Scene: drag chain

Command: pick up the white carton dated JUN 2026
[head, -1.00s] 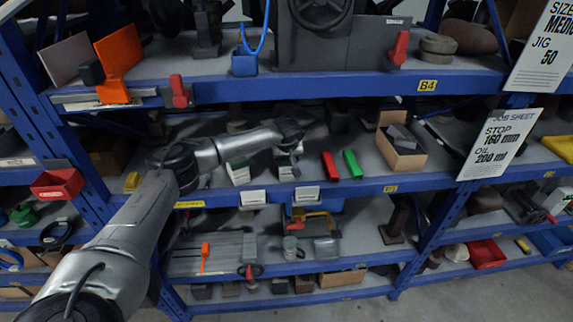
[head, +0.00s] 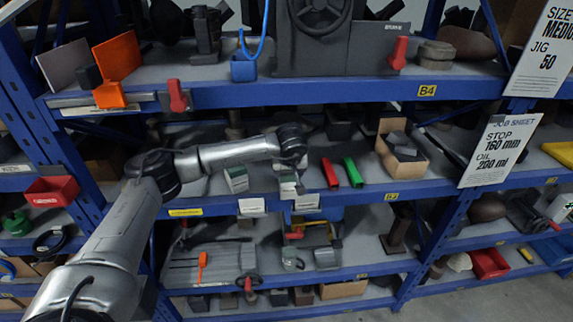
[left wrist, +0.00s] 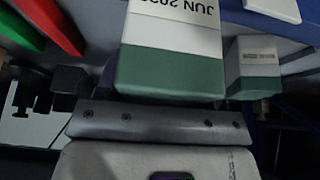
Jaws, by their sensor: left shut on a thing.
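The white carton with a green end (left wrist: 172,55) fills the middle of the left wrist view. Its upside-down print reads JUN and a year starting 202; the last digit is unclear. In the head view this carton (head: 288,186) is at the front of the middle shelf, partly covered by my left gripper (head: 290,172), which is shut on it. I cannot tell whether it is clear of the shelf. A second white and green carton (head: 236,179) stands to its left; a similar carton (left wrist: 254,66) shows at right in the left wrist view, its print too small to read. My right gripper is not in view.
A red bar (head: 329,173) and a green bar (head: 353,172) lie close to the right of the held carton. An open cardboard box (head: 403,160) stands farther right. The blue upper shelf edge (head: 330,91) runs above my left arm.

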